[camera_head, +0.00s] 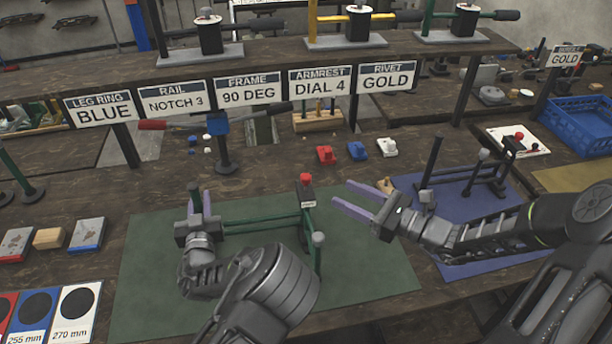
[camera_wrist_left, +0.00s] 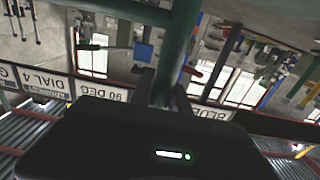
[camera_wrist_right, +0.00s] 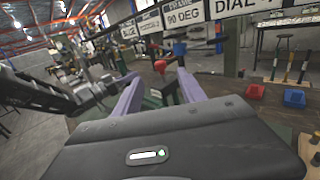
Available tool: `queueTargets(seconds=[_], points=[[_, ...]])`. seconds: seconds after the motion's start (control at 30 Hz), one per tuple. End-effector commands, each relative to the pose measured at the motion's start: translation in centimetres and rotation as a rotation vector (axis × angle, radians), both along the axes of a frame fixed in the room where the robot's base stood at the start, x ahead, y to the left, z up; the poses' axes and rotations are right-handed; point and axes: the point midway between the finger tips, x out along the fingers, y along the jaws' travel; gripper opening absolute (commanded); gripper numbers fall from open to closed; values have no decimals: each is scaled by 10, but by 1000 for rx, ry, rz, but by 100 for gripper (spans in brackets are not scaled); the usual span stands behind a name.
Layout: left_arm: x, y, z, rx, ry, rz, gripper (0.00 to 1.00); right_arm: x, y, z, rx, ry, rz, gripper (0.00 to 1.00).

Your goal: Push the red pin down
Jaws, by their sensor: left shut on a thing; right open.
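The red pin (camera_head: 305,179) stands up from a small dark block (camera_head: 306,197) with a white label, on a post of the green frame (camera_head: 262,225). The pin also shows in the right wrist view (camera_wrist_right: 160,66), beyond and roughly between the fingertips. My right gripper (camera_head: 342,194) is open and empty, to the right of the pin and apart from it. My left gripper (camera_head: 200,200) is shut on the green frame at its left end. The left wrist view shows a green tube (camera_wrist_left: 179,50) running into the jaws; the fingertips are largely hidden there.
The frame is on a green mat (camera_head: 150,280). A blue mat (camera_head: 470,262) with a dark frame lies to the right, under my right arm. Red (camera_head: 325,155), blue (camera_head: 357,151) and white (camera_head: 387,147) small blocks sit behind. A signed shelf (camera_head: 250,70) spans the back.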

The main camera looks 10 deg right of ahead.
Motion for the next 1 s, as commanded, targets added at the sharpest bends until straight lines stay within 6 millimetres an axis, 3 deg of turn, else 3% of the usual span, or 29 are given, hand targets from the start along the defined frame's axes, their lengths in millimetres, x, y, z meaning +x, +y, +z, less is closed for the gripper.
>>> queueTargets(seconds=[0.27,0.7,1.0], points=[[-1,0,-5,-2,10,2,0,10,11,-1,-1,-1,5,48],[-1,0,-4,-2,9,2,0,65,67,0,-2,-2,6,48],[-1,0,-4,-2,9,1,0,85,85,0,-4,-2,3,48]])
